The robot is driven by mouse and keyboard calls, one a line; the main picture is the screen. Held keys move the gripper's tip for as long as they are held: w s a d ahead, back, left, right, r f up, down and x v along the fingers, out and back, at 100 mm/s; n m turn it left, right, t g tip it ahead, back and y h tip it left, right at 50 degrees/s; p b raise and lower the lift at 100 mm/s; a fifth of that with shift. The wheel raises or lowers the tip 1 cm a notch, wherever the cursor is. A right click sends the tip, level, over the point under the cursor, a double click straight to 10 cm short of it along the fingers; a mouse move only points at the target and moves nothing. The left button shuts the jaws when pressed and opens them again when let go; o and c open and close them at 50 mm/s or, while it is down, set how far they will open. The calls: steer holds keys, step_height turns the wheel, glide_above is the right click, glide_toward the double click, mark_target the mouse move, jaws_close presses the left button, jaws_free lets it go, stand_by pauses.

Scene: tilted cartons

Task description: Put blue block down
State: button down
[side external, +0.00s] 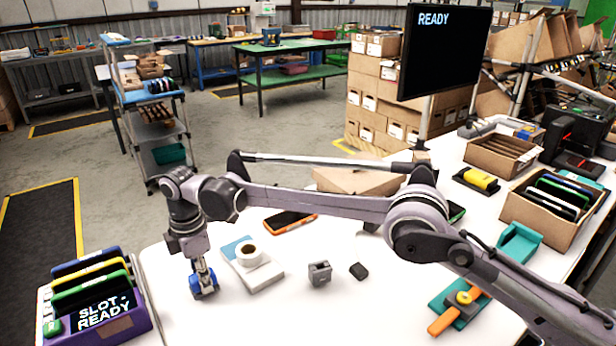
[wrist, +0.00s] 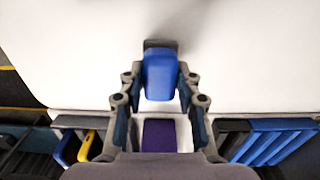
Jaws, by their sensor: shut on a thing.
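The blue block (wrist: 159,75) is between the fingers of my gripper (wrist: 160,82) in the wrist view. My gripper is shut on it, with one finger against each side. In the side external view my gripper (side external: 203,276) points down over the left end of the white table, with blue of the block (side external: 196,285) showing at the fingertips. The block is at or very close to the table top; I cannot tell whether it touches. A dark grey patch, shadow or part, lies by its far end in the wrist view.
A purple rack (side external: 128,325) reading "SLOT READY" holds several slabs left of my gripper. A white box (side external: 262,277) with a tape roll (side external: 249,253) lies to its right. Beyond are a grey block (side external: 319,273) and an orange-edged device (side external: 289,222). White table (side external: 200,325) in front is clear.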

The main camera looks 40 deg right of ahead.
steer(key=shift+f, duration=0.55)
steer(key=c, duration=0.8)
jaws_free()
steer(key=shift+c, duration=0.2)
